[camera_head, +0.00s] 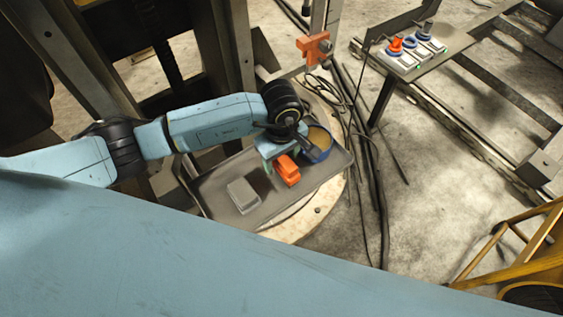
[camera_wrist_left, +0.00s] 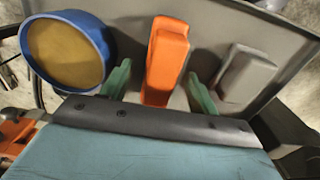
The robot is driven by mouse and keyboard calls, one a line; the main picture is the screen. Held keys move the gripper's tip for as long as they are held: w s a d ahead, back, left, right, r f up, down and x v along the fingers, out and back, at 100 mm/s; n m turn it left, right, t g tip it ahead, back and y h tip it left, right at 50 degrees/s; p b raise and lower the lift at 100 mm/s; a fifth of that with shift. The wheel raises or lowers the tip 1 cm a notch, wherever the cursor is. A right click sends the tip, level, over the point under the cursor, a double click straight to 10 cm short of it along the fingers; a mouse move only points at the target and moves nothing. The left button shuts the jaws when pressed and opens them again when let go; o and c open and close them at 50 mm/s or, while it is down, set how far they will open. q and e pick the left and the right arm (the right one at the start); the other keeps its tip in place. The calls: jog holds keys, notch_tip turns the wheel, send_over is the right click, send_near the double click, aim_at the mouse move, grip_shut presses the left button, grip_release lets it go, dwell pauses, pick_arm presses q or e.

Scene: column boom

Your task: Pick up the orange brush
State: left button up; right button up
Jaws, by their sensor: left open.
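The orange brush (camera_head: 289,176) lies on a grey tray (camera_head: 218,203). My left gripper (camera_head: 276,152) is over the tray, close by the brush. In the left wrist view the brush (camera_wrist_left: 165,58) shows between the two green fingertips of my left gripper (camera_wrist_left: 160,88), which are apart. A gap shows on each side of the brush, and the fingers hold nothing. The brush's near end reaches toward the gripper body. Whether the fingertips are level with the brush or above it I cannot tell. My right gripper does not show.
A blue round tin with a tan top (camera_wrist_left: 66,50) stands on the tray left of the brush in the wrist view. A grey block (camera_head: 243,195) lies on the other side. Cables run beside the round wooden top (camera_head: 300,222). A button box (camera_head: 402,56) sits farther right.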

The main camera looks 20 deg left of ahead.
pick_arm(q)
jog(key=shift+c, duration=0.4)
jog(key=c, duration=1.1)
jog(key=shift+o, duration=0.2)
